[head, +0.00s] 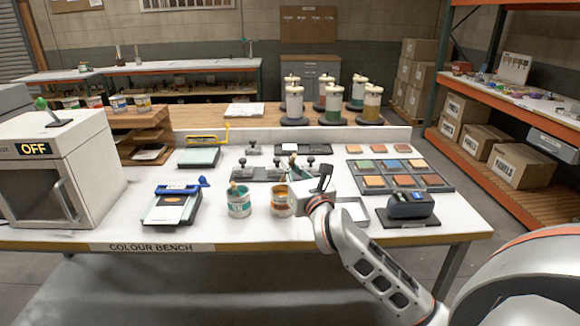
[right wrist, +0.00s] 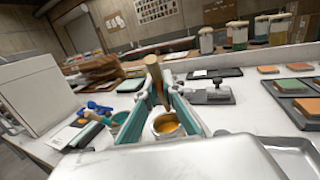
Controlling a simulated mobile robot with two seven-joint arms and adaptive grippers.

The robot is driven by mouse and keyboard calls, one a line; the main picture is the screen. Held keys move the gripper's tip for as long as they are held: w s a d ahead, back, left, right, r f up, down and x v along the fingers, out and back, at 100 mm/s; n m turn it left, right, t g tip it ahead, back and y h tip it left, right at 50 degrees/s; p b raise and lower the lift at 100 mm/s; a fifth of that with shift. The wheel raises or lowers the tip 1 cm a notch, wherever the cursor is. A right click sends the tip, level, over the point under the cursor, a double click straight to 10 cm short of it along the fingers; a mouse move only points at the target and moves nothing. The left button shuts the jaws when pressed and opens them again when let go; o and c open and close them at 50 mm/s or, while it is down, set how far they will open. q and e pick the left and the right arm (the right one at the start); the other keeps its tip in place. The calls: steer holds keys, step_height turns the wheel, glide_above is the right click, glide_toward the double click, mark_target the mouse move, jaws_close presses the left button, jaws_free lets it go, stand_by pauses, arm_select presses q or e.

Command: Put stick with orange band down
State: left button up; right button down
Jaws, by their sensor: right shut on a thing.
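My right gripper (head: 300,188) is over the right side of the orange paint pot (head: 280,206) on the white bench. In the right wrist view its fingers (right wrist: 158,97) are shut on a brown wooden stick (right wrist: 154,75), which stands nearly upright between them. The stick's lower end is just above or inside the mouth of the orange pot (right wrist: 172,126); I cannot tell which. No orange band shows clearly. A teal paint pot (head: 238,206) with its own stick (head: 233,187) stands to the left. My left gripper is in neither view.
A white tray (head: 352,211) and a dark blue device (head: 410,205) are to the right. Dark stands (head: 290,173) and a tile rack (head: 445,183) are behind. The front bench strip is narrow.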

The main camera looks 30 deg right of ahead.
steer(key=shift+f, duration=0.55)
steer(key=c, duration=2.2)
jaws_free()
steer(key=shift+r, duration=0.65)
steer(key=shift+b+v, duration=0.45)
steer(key=shift+v, duration=5.55)
